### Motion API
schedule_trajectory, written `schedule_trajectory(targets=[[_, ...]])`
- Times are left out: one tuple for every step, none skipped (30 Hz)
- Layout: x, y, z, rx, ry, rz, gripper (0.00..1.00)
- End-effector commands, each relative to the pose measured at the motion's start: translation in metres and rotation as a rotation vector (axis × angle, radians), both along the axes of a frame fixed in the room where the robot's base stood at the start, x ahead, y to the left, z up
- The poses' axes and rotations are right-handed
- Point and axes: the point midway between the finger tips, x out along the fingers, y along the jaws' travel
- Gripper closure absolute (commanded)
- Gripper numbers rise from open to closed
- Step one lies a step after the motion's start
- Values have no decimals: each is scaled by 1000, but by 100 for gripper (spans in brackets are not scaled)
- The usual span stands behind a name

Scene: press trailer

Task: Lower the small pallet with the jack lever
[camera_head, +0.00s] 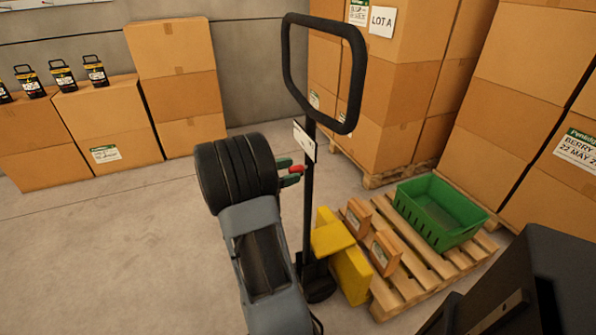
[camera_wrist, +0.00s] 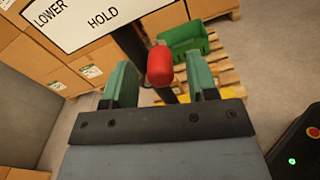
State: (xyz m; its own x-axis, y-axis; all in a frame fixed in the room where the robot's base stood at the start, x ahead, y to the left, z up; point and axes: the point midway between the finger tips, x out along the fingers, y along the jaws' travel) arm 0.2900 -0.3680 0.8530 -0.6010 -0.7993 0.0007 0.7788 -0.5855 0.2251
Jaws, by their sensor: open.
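The jack lever with a red knob (camera_head: 297,168) sticks out from the black upright of the pallet jack (camera_head: 308,205). My gripper (camera_head: 291,174) is open beside the upright, at the lever. In the wrist view the red knob (camera_wrist: 160,66) shows between the two green fingers of my gripper (camera_wrist: 162,84); I cannot tell whether they touch it. A white sign (camera_wrist: 92,20) reading LOWER and HOLD is above the lever. The small pallet (camera_head: 416,268) is at the right by the yellow jack body (camera_head: 345,262). It carries a green crate (camera_head: 440,208) and small brown boxes (camera_head: 385,253).
The jack's black loop handle (camera_head: 353,80) rises above the lever. Tall carton stacks (camera_head: 385,95) stand behind and right. Cartons with black canisters (camera_head: 62,75) line the left wall. The floor at left (camera_head: 100,240) is clear. A dark machine (camera_head: 555,285) fills the lower right corner.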

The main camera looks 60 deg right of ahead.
Motion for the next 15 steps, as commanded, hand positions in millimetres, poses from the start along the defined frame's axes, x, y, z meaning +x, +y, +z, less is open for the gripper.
schedule_trajectory(targets=[[-5, -6, -1, 0, 0, -2, 47], [-7, -8, -1, 0, 0, -2, 47], [-9, -12, -1, 0, 0, -2, 47], [-11, -14, 0, 0, 0, -2, 47], [-12, -16, 0, 0, 0, -1, 47], [-13, -18, 0, 0, 0, 0, 47], [-14, -19, 0, 1, -1, 0, 47], [-15, -20, 0, 1, -1, 0, 47], [-16, -21, 0, 1, -1, 0, 47], [-17, -22, 0, 1, -1, 0, 47], [-17, -23, 0, 1, -1, 0, 47], [-18, -23, 0, 1, -1, 0, 47], [-18, -23, 0, 1, -1, 0, 47], [-18, -23, 0, 1, -1, 0, 47], [-18, -24, 0, 1, -1, 0, 47]])
